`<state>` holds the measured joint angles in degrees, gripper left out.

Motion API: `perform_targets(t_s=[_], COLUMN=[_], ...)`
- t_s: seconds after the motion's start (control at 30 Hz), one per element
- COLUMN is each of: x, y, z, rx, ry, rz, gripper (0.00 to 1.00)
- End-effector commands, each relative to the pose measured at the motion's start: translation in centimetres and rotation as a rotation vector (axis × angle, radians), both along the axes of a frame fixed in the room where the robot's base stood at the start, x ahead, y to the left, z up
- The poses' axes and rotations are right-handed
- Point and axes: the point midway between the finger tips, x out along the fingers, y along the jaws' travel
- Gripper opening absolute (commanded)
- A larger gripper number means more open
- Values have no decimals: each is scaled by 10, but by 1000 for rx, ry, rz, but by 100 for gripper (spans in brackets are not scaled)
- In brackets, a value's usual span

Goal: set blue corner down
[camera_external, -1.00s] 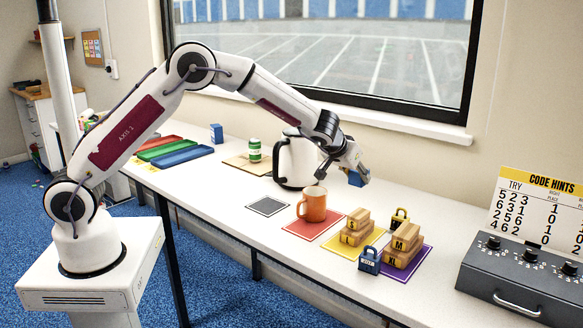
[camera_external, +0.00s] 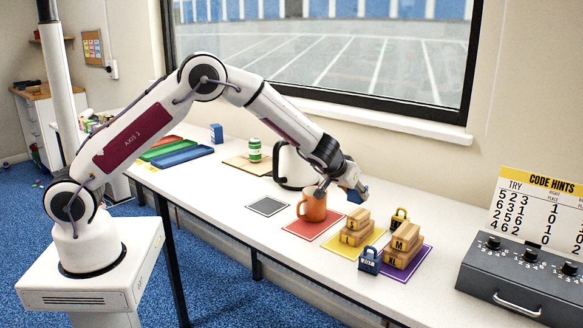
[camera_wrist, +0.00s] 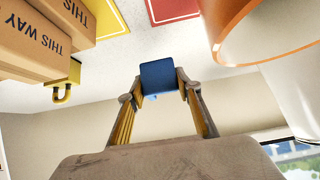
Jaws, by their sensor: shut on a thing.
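My gripper (camera_external: 349,190) is shut on a small blue corner piece (camera_external: 357,196) and holds it above the table (camera_external: 440,204), behind and to the right of the orange mug (camera_external: 314,207). In the wrist view the blue corner (camera_wrist: 160,76) sits between the two fingertips (camera_wrist: 160,90), with its flat blue face showing. Its lower part is hidden by the fingers and its own face. I cannot tell how far it is above the table, but it looks apart from it.
The mug stands on a red mat (camera_external: 300,228). Blue (camera_external: 369,261) and yellow (camera_external: 399,217) padlocks stand close by.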

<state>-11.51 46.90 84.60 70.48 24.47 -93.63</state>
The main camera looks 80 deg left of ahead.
Motion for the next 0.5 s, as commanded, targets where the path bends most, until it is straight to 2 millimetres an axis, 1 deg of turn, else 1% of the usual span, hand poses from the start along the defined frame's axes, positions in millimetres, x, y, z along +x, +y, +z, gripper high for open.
perform_targets(t_s=[0.3,0.5], x=[0,0], y=[0,0], z=[-28,-34], rx=[0,-1], ry=[2,1], rz=[-1,-1], gripper=[25,25])
